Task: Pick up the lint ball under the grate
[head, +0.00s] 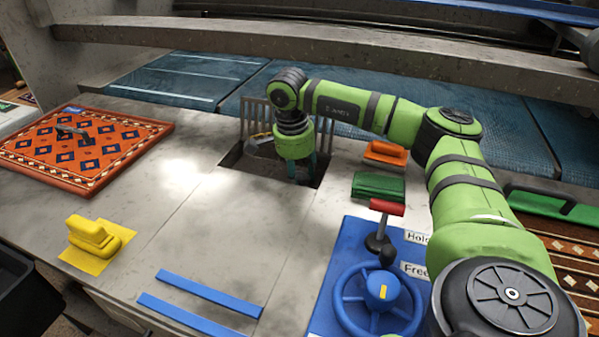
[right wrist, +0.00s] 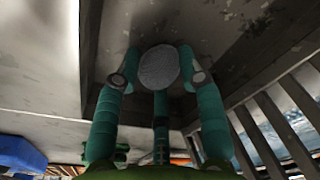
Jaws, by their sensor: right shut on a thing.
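The lint ball (right wrist: 158,66) is a grey, speckled round thing in the right wrist view, between the teal fingers of my right gripper (right wrist: 158,82). The fingers are shut on it. In the head view my right gripper (head: 304,172) points down into the dark square opening (head: 262,167) in the grey counter, and the ball is hidden there. The grate (head: 254,113) stands tilted up at the back edge of the opening. Its bars show at the right of the right wrist view (right wrist: 283,127). My left gripper is not in view.
A blue panel with a wheel (head: 378,292) and a red-handled lever (head: 386,209) lies at front right. Green (head: 378,187) and orange (head: 386,153) blocks sit right of the opening. A yellow block (head: 93,236) and an orange rug (head: 80,150) lie left.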

